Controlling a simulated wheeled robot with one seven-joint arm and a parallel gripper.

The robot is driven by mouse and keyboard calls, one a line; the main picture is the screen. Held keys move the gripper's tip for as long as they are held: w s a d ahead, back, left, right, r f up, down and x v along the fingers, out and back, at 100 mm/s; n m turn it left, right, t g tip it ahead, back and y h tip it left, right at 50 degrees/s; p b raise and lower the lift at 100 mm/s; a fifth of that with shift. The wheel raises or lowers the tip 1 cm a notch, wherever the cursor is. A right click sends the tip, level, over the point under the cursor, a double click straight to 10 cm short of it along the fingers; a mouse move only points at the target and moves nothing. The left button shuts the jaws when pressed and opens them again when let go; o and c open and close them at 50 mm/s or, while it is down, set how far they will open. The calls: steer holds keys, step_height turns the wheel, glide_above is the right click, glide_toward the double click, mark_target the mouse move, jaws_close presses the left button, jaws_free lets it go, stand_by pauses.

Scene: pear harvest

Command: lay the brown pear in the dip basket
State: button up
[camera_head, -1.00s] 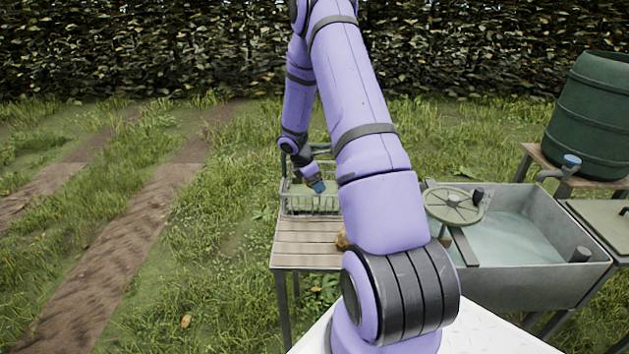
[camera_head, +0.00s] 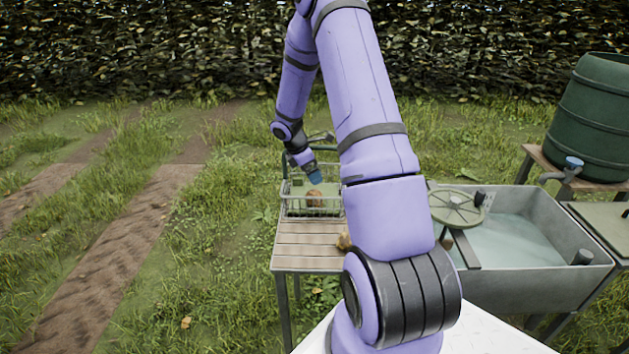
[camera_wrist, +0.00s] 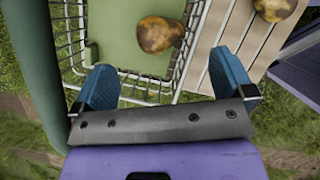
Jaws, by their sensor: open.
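A brown pear (camera_wrist: 160,34) lies in the wire dip basket (camera_wrist: 172,84), against its wall on the green bottom. In the head view the pear (camera_head: 314,198) shows inside the basket (camera_head: 299,212), which stands on the slatted table. My gripper (camera_wrist: 165,85) is open and empty. Its two blue fingertips are apart from the pear, with the basket rim between them in the wrist view. In the head view my gripper (camera_head: 314,177) is above the basket. A second brownish pear (camera_wrist: 273,8) lies on the slats outside the basket, partly cut off by the frame.
The slatted table (camera_head: 300,258) has bare room in front of the basket. A grey water trough (camera_head: 530,285) with a round handwheel (camera_head: 456,207) stands to the right. A green barrel (camera_head: 594,115) is behind it. My arm hides part of the table.

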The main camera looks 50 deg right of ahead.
steer(key=s+a+r+m+t, duration=0.2)
steer(key=s+a+r+m, duration=0.1)
steer(key=a+r, duration=0.8)
steer(key=s+a+r+m+t, duration=0.1)
steer(key=s+a+r+m, duration=0.25)
steer(key=a+r, duration=0.85)
steer(key=s+a+r+m+t+y, duration=0.2)
steer(key=s+a+r, duration=0.3)
steer(key=s, duration=0.5)
steer(key=s+a+r+m+t+y, duration=0.1)
steer(key=s+a+r+m, duration=0.3)
steer(key=s, duration=0.6)
steer(key=shift+a+r+t+y, duration=0.4)
steer(key=shift+a+r+t, duration=0.2)
steer(key=shift+a+r, duration=0.15)
steer(key=shift+d, duration=0.1)
